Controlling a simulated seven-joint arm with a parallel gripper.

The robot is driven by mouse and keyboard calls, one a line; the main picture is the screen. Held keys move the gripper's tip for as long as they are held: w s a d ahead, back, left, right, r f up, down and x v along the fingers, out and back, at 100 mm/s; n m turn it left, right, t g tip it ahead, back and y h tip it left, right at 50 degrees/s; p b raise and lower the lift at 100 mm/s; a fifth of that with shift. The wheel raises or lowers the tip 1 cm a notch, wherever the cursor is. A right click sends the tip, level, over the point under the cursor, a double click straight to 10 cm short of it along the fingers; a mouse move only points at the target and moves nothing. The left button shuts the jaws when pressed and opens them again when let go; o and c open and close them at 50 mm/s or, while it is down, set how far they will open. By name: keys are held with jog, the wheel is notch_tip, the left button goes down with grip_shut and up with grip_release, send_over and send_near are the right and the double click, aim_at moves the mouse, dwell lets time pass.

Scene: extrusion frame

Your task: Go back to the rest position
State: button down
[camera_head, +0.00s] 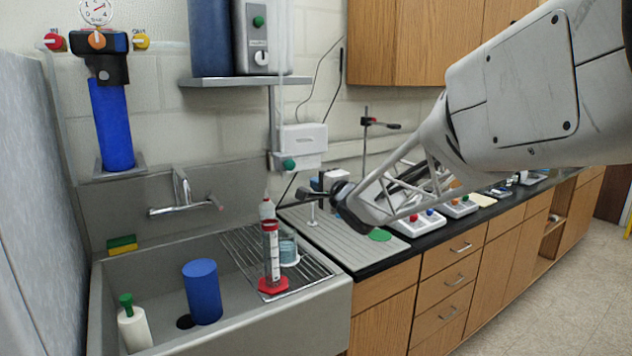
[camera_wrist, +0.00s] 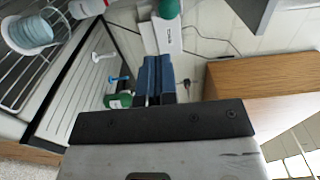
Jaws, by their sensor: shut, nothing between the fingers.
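My gripper (camera_wrist: 155,80) shows in the wrist view as two dark blue fingers pressed together, with nothing between them. In the head view my pale arm comes in from the upper right and reaches left and down. Its end is over the grey ribbed drainboard beside the sink, above the counter. The exact fingertips are hard to make out there against the dark items behind them. In the wrist view a green round thing (camera_wrist: 118,101) is seen just left of the fingers, lower down.
The sink (camera_head: 330,303) holds a blue cylinder (camera_head: 203,292) and a white bottle with a green top (camera_head: 134,325). A red-based graduated cylinder (camera_head: 272,255) stands on the wire rack (camera_head: 240,243). Wooden cabinets (camera_head: 400,42) hang above. The floor (camera_head: 560,290) at right is clear.

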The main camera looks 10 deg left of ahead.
jog(key=shift+s+d, duration=0.3)
jog(key=s+d+f+n+h, duration=0.1)
jog(key=s+d+h, duration=0.35)
jog(key=d, duration=0.35)
jog(key=s+d+f+g+h, duration=0.1)
jog(key=s+d+h, duration=0.2)
jog(key=s+d, duration=0.35)
jog(key=s+d+f+n+h, duration=0.1)
jog(key=s+d+h, duration=0.25)
jog(key=d, duration=0.55)
jog(key=s+d+f+n+g, duration=0.2)
jog(key=s+d+f+g, duration=0.1)
jog(key=s, duration=0.7)
jog(key=s+d+f+n+g+h, duration=0.1)
jog(key=s+d+f+n+g, duration=0.1)
jog(key=s, duration=0.8)
jog(key=s+d+f+n+g, duration=0.2)
jog(key=s+d+f+g, duration=0.2)
jog(key=s, duration=0.6)
jog(key=shift+s+d+f+n+h, duration=0.2)
jog(key=shift+d+f+n+h, duration=0.2)
jog(key=shift+d+f, duration=0.5)
